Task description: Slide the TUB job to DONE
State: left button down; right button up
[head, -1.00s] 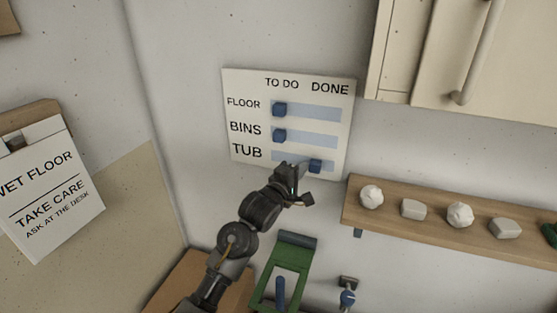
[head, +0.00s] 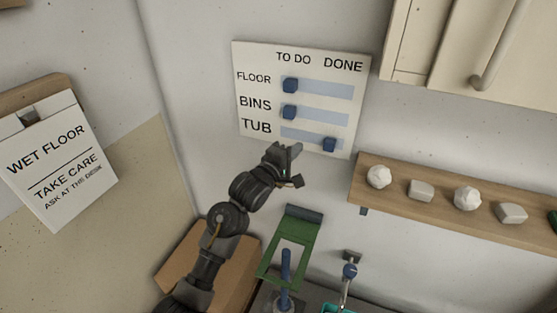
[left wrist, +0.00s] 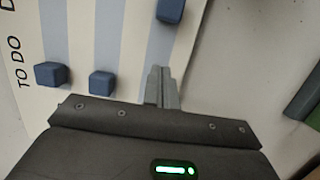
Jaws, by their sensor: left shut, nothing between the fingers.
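The white job board (head: 352,85) hangs on the wall, with TO DO at left and DONE at right. The TUB slider, a dark blue block (head: 330,144), sits near the DONE end of the bottom track. It also shows at the top of the left wrist view (left wrist: 170,10). The FLOOR slider (head: 290,85) and BINS slider (head: 289,112) are at the TO DO end. My left gripper (head: 297,150) is shut and empty, left of the TUB slider and apart from it. Its closed fingers (left wrist: 162,88) show below that slider in the left wrist view. My right gripper is not in view.
A cupboard (head: 450,50) hangs at upper right. A green frame (head: 292,235) and a tap (head: 349,272) are below. A wet floor sign (head: 60,160) is at left.

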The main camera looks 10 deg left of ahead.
pick_arm(q)
jog(key=b+v, duration=0.1)
jog(key=v, duration=0.6)
jog(key=shift+s, duration=0.15)
jog(key=shift+d, duration=0.15)
